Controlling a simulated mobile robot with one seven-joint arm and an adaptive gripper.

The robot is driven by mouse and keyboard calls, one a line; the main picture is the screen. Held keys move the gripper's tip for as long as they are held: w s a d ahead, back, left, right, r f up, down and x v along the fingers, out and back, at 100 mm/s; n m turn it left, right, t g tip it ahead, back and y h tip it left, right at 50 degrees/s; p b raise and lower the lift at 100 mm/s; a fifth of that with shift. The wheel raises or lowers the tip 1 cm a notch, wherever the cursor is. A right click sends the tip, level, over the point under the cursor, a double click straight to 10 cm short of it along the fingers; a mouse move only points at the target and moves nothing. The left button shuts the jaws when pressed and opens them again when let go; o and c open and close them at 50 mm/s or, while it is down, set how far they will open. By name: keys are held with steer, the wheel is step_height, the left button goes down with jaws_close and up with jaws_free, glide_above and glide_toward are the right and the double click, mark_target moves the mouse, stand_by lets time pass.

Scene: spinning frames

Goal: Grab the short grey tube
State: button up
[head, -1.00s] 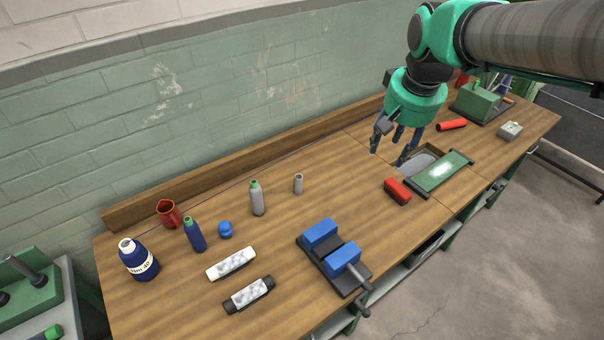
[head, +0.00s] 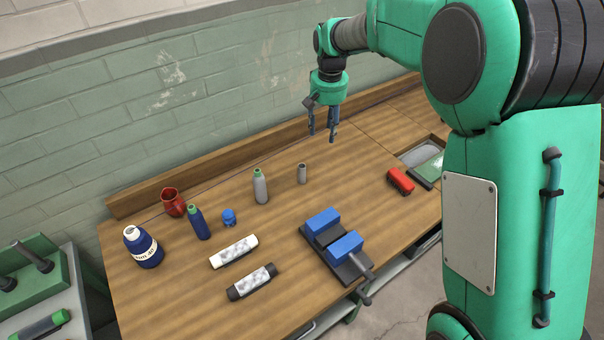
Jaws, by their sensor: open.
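The short grey tube (head: 302,174) stands upright on the wooden workbench, right of a taller grey bottle with a green cap (head: 260,187). My gripper (head: 322,138) points down with its fingers apart and nothing between them. In the picture it is above and slightly right of the tube, clearly apart from it. The tube is fully visible.
A blue vise (head: 336,243) is in front of the tube, and a red block (head: 400,181) is to its right. Left are a blue bottle (head: 198,223), a blue cap-like object (head: 229,217) and a red mug (head: 173,202). The bench (head: 362,158) right of the tube is clear.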

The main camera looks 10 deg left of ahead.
steer(key=g, duration=0.1)
glide_above(302, 165)
step_height(302, 165, down, 10)
steer(key=shift+s+a+f+n, duration=0.15)
steer(key=shift+s+f+n, duration=0.05)
steer(key=shift+s+n, duration=0.1)
steer(key=shift+f+b, duration=0.5)
steer(key=shift+f, duration=3.8)
steer(key=shift+w+f+b, duration=0.15)
steer(key=shift+f+b, duration=0.35)
steer(key=shift+f, duration=2.05)
steer(key=c, duration=1.1)
